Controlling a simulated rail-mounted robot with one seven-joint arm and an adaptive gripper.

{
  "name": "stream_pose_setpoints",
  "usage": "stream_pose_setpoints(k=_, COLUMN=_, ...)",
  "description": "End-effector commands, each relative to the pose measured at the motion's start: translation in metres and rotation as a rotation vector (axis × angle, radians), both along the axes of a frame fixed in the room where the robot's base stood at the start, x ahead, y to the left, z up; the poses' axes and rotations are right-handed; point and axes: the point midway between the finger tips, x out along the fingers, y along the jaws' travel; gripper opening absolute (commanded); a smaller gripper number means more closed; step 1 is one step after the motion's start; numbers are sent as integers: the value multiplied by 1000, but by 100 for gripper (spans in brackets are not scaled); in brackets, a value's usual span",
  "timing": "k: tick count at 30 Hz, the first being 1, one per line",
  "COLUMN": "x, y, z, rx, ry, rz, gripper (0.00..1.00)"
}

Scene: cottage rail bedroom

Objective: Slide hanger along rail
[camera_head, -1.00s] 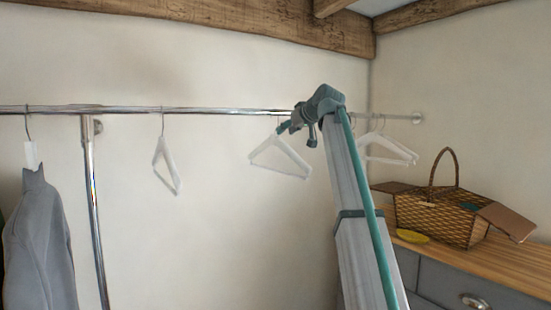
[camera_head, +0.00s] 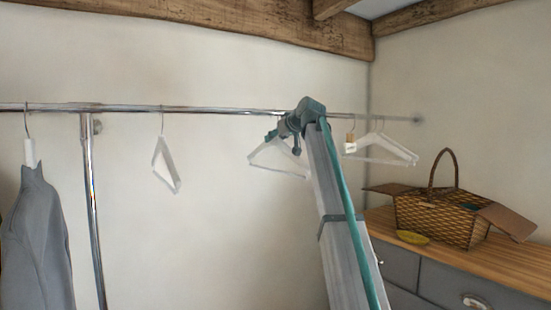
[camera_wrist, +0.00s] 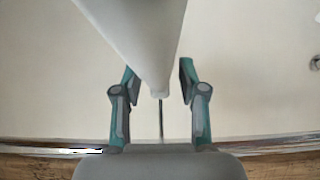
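A chrome rail (camera_head: 215,110) runs along the wall. A white hanger (camera_head: 264,165) hangs from it near the middle, partly hidden by my arm. My gripper (camera_head: 276,133) is at the top of this hanger, just below the rail. In the wrist view, the white hanger (camera_wrist: 135,30) and its thin hook lie between the two fingers of my gripper (camera_wrist: 158,82). The fingers stand apart, with visible gaps on both sides of the hook. The rail (camera_wrist: 50,150) crosses the bottom of that view.
Another white hanger (camera_head: 165,165) hangs to the left, with free rail on both sides. A grey garment (camera_head: 38,235) hangs at the far left, before a metal post (camera_head: 92,200). More hangers (camera_head: 385,150) hang at right. A wicker basket (camera_head: 440,215) stands on a dresser (camera_head: 500,270).

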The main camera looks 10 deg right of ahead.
Motion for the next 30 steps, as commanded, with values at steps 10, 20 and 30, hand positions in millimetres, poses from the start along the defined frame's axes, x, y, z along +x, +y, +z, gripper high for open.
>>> stream_pose_setpoints(k=10, x=0, y=0, z=0, rx=0, ry=0, rz=0, gripper=0)
stream_pose_setpoints(k=20, x=-5, y=10, z=0, rx=0, ry=0, rz=1, gripper=0)
stream_pose_setpoints(k=30, x=-14, y=30, z=0, rx=0, ry=0, rz=1, gripper=0)
